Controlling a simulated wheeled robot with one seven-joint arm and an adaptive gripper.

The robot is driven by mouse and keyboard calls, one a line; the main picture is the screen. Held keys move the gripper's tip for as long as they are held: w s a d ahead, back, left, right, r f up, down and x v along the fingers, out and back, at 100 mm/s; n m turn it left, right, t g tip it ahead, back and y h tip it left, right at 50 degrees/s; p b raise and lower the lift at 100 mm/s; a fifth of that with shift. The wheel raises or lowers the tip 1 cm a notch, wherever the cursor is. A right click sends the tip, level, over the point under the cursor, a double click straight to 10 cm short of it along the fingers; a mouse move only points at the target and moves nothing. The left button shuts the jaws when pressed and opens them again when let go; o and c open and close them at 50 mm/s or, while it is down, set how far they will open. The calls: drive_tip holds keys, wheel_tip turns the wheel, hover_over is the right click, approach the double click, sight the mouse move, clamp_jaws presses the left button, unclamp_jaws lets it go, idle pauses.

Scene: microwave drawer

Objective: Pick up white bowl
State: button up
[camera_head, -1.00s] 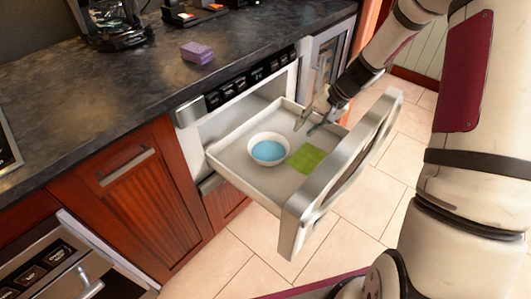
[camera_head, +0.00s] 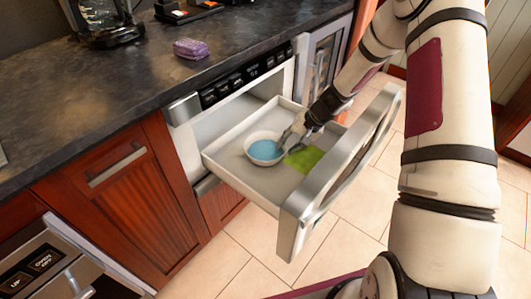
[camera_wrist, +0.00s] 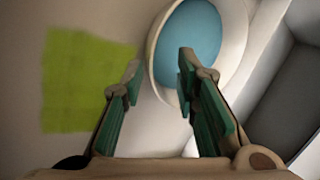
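The white bowl (camera_head: 264,148) with a blue inside sits in the open microwave drawer (camera_head: 232,174). My gripper (camera_head: 287,143) is at the right rim of the bowl in the head view. In the wrist view my gripper (camera_wrist: 160,68) is open, with a gap between its two green-padded fingers. The near rim of the bowl (camera_wrist: 151,62) shows in that gap. One finger overlaps the blue inside of the bowl and the other is outside it. I cannot tell whether either finger touches the bowl.
A green square (camera_head: 305,159) lies on the drawer floor beside the bowl. The thick drawer front (camera_head: 300,205) stands on the near right side. A purple sponge (camera_head: 192,48) and a coffee maker (camera_head: 103,20) are on the dark counter (camera_head: 110,85).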

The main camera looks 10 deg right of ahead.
sight(283, 149)
drive_tip(key=x, duration=0.3)
drive_tip(key=shift+f+b, duration=0.3)
clamp_jaws()
drive_tip(key=shift+r, duration=0.1)
